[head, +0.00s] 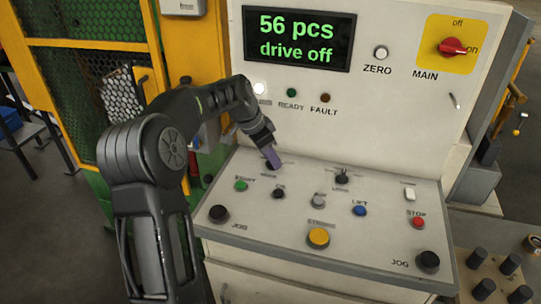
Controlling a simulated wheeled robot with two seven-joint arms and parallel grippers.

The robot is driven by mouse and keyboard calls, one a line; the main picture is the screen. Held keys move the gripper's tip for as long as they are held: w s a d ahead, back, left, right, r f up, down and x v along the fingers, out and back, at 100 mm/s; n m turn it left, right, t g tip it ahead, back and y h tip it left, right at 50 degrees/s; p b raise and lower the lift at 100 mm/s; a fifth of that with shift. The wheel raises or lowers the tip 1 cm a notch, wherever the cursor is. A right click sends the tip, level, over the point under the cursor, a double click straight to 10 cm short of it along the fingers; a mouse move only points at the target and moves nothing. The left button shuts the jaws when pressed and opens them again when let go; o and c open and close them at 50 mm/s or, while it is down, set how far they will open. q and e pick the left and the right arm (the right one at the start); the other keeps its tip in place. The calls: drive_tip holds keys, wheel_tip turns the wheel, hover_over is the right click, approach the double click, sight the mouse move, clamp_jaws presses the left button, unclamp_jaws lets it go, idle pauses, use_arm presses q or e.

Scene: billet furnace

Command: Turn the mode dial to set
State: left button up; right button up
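The mode dial (268,167) is a small black knob at the back left of the sloped control panel (290,210), with a label below it that seems to read MODE. My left gripper (273,158) points down at it from above, its purple-grey fingertip at or just over the knob. The fingertip and wrist hide most of the dial, so its setting cannot be read. I cannot tell whether the fingers touch it, or whether they are open or shut. My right gripper is not in view.
A second black selector (342,177) stands to the right. Nearby are a green START button (241,185), a blue LIFT button (360,210), a red STOP button (418,222), a yellow button (318,237) and black JOG knobs. The display (297,38) reads "56 pcs, drive off".

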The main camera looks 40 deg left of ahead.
use_arm(q)
drive_tip(key=shift+c, duration=0.3)
clamp_jaws()
idle(0.3)
